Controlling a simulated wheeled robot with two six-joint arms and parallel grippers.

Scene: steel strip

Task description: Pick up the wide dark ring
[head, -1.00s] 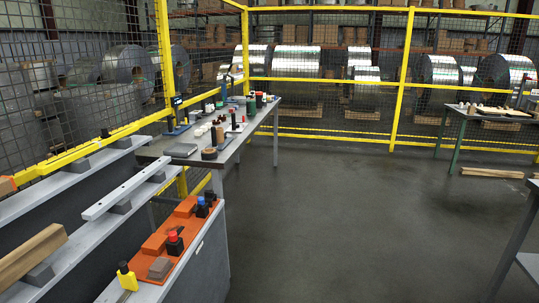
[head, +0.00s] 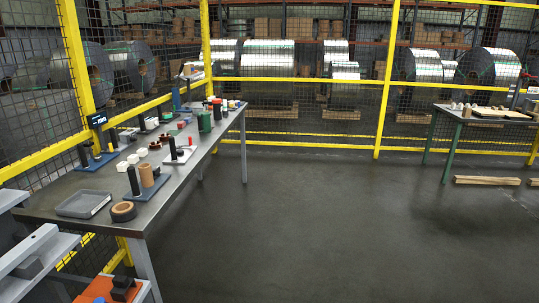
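A dark ring with a tan inner core (head: 123,211) lies flat near the front edge of the long grey table (head: 190,180). It looks wide and low, and sits just right of a shallow grey tray (head: 83,204). Behind it, a tan cylinder (head: 147,175) and a black upright post (head: 133,181) stand on a blue base. Smaller dark brown rings (head: 164,138) lie farther back on the table. Neither of my grippers is in view.
White round pieces (head: 132,160), a green canister (head: 205,122) and several small items stand farther along the table. A grey bench with an orange mat (head: 98,291) is at the lower left. Yellow-framed mesh fencing runs behind. The floor (head: 330,220) right of the table is clear.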

